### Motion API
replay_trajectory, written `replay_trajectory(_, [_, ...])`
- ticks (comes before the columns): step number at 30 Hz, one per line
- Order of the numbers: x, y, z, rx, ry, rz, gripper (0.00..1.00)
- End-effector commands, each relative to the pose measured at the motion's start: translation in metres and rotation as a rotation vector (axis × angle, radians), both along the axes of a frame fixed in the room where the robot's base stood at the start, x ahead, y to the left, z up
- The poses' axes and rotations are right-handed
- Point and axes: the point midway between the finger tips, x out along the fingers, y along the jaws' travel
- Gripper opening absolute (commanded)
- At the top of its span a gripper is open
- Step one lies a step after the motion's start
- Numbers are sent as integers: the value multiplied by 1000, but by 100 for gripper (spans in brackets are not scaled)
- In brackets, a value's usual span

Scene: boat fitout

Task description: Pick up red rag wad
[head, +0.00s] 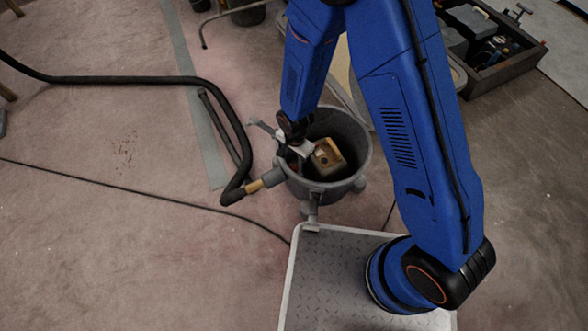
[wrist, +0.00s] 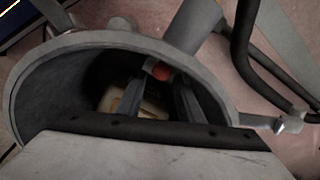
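The red rag wad (wrist: 161,73) shows in the wrist view as a small red patch between the tips of my gripper's two grey fingers (wrist: 160,88). It lies inside the grey vacuum drum (wrist: 38,95), near the wall by the hose port. In the head view only a small red spot shows beside my gripper (head: 296,160), which reaches down into the open drum (head: 352,189). The fingers stand apart, one on each side of the wad. I cannot tell whether they touch it. Much of the wad is hidden.
A tan block (head: 328,156) lies inside the drum, right of my gripper; it shows between the fingers in the wrist view (wrist: 145,110). A black hose (head: 235,140) joins the drum's left side. A tool tray (head: 505,60) stands at upper right. Floor at left is mostly clear.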

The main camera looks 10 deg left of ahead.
Motion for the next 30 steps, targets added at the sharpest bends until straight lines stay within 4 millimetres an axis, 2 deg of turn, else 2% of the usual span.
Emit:
replay_trajectory(5, [0,1,-11,-1,1,0,34])
replay_trajectory(15, [0,3,-47,-1,1,0,34])
replay_trajectory(26, [0,3,-53,0,0,0,34])
replay_trajectory(30, [0,3,-52,0,0,0,3])
